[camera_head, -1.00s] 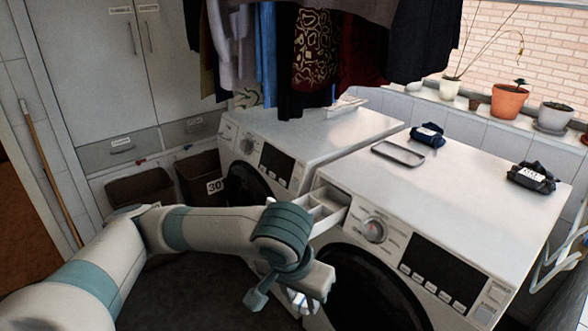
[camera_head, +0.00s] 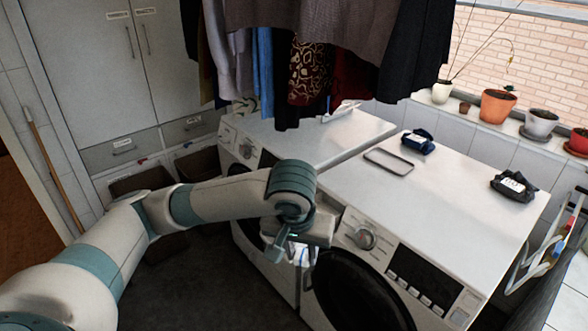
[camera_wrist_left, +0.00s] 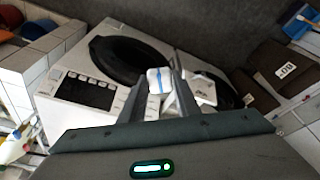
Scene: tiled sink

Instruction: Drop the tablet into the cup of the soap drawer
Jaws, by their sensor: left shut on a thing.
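My left gripper (camera_head: 300,250) is in front of the right-hand washing machine in the head view, pointing downward. It is shut on the tablet (camera_head: 302,258), a small white piece with blue. In the left wrist view the tablet (camera_wrist_left: 158,79) sits between the tips of the two grey fingers. The pulled-out soap drawer (camera_wrist_left: 203,92) shows as a white part just right of the fingers in that view. In the head view my wrist covers most of the drawer, and its cup cannot be made out. My right gripper is not in view.
The right-hand washing machine (camera_head: 445,190) has a control knob (camera_head: 362,238) close to my wrist. On its top lie a shallow grey tray (camera_head: 388,161) and dark bundles (camera_head: 418,142). Clothes (camera_head: 310,60) hang above the left-hand machine (camera_head: 290,140). Bins stand left.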

